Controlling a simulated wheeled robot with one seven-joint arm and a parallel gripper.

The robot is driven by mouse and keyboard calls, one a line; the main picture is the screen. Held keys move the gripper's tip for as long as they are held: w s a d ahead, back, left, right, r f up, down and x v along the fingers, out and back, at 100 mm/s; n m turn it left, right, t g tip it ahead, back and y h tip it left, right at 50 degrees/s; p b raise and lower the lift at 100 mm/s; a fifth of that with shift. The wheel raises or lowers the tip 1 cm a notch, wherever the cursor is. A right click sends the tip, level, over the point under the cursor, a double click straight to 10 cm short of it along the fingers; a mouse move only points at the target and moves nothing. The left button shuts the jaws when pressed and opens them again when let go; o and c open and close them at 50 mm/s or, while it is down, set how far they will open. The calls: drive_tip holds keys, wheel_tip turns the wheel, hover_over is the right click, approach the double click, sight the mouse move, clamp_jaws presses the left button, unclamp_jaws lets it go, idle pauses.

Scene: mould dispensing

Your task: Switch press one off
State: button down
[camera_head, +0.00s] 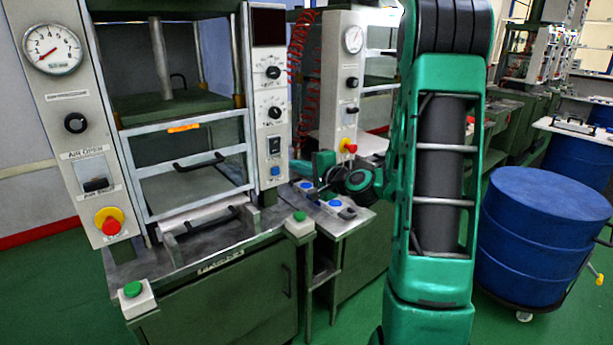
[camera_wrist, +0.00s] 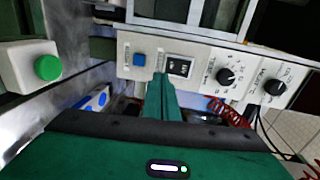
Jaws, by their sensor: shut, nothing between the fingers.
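The nearest press has a grey right-hand control panel (camera_head: 268,95) with a dark rocker switch (camera_head: 274,146) and a blue button (camera_head: 276,171) below it. In the wrist view the panel lies sideways, with the rocker switch (camera_wrist: 180,67) in a pale frame and the blue button (camera_wrist: 139,59) to its left. My gripper (camera_head: 298,167) is just right of the panel's lower part in the head view. Its green fingers are together and empty, their tips (camera_wrist: 160,78) by the switch's lower left edge in the wrist view. I cannot tell whether they touch the panel.
Two knobs (camera_head: 273,72) sit above the switch. Green-button boxes (camera_head: 299,224) stand at the bench front, one also close at left in the wrist view (camera_wrist: 47,67). A second press panel (camera_head: 341,80) stands behind. A blue drum (camera_head: 545,240) is at right.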

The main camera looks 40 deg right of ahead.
drive_tip(key=shift+s+f, duration=0.2)
drive_tip(key=shift+s, duration=1.05)
drive_tip(key=shift+s+f, duration=0.15)
drive_tip(key=shift+s, duration=1.05)
drive_tip(key=s+a+f+n+g+y, duration=0.2)
drive_tip(key=s+a+f+n+g, duration=0.55)
drive_tip(key=s+a+n, duration=0.2)
drive_tip(key=s+d+r+g+h, duration=0.1)
drive_tip(key=s+g, duration=0.3)
drive_tip(key=s, duration=0.8)
drive_tip(key=s+d+r+n+g+h, duration=0.1)
drive_tip(key=s+g, duration=0.4)
drive_tip(key=s, duration=0.7)
drive_tip(key=shift+s+d+r+h, duration=0.15)
drive_tip(key=shift+s+r+h, duration=0.15)
drive_tip(key=shift+n, duration=0.25)
